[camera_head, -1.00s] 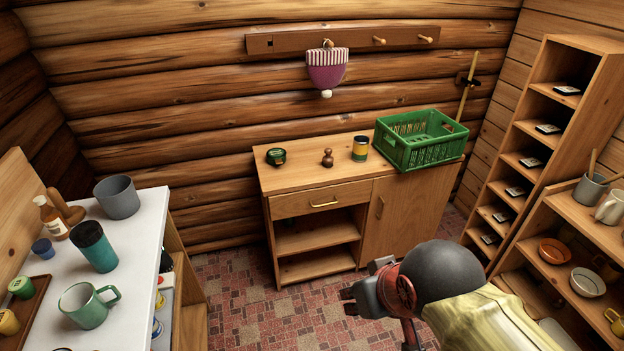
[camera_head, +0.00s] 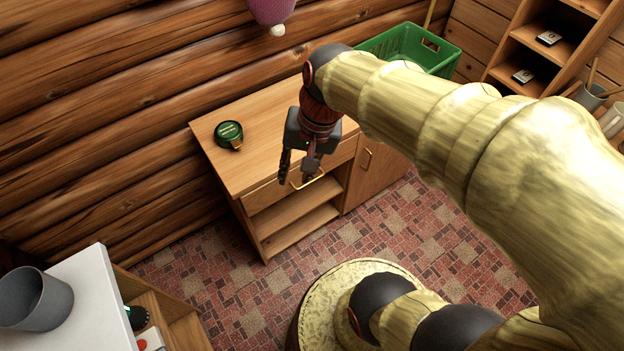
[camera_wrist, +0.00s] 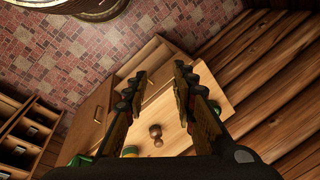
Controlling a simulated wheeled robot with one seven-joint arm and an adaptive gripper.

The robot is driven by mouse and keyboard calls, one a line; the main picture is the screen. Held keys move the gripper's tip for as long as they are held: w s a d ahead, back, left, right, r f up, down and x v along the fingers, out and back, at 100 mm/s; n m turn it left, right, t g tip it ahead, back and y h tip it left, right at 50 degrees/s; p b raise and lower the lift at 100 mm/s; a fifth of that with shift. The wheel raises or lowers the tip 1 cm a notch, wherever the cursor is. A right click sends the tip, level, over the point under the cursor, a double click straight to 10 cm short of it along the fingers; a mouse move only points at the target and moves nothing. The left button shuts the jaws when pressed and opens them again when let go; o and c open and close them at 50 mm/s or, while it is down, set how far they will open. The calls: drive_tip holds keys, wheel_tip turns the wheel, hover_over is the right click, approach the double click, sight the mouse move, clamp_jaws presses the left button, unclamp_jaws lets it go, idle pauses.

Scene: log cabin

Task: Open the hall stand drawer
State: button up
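The hall stand (camera_head: 205,145) is a wooden cabinet against the log wall. Its drawer (camera_head: 262,196) is the upper-left front panel and looks closed, with a gold bar handle (camera_head: 308,183). My gripper (camera_head: 296,180) points down in front of the drawer, its fingertips at about the handle in the head view. Whether they touch it I cannot tell. In the wrist view my gripper (camera_wrist: 160,75) has its two fingers apart, with the stand seen between and beyond them. The handle is not clear there.
A green tape measure (camera_head: 229,134) lies on the stand top, and a green crate (camera_head: 440,50) stands at its right end. A brown wooden figurine (camera_wrist: 155,132) also stands on top. An open shelf lies under the drawer. A white counter (camera_head: 85,300) is at lower left.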

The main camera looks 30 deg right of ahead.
drive_tip(key=w+d+f+m+g+y+p, duration=0.15)
drive_tip(key=w+d+f+m+y, duration=0.3)
drive_tip(key=w+f+m, duration=0.5)
drive_tip(key=m+t+y+p, duration=0.2)
drive_tip(key=m+t+y, duration=0.65)
drive_tip(key=m, duration=2.15)
approach(312, 181)
drive_tip(key=a+t+h, duration=0.2)
drive_tip(key=a+h, duration=0.1)
drive_tip(key=shift+n, duration=0.25)
drive_tip(key=shift+b+x, duration=0.45)
drive_tip(key=shift+x, duration=3.35)
drive_tip(key=shift+c, duration=1)
drive_tip(key=c, duration=0.4)
clamp_jaws()
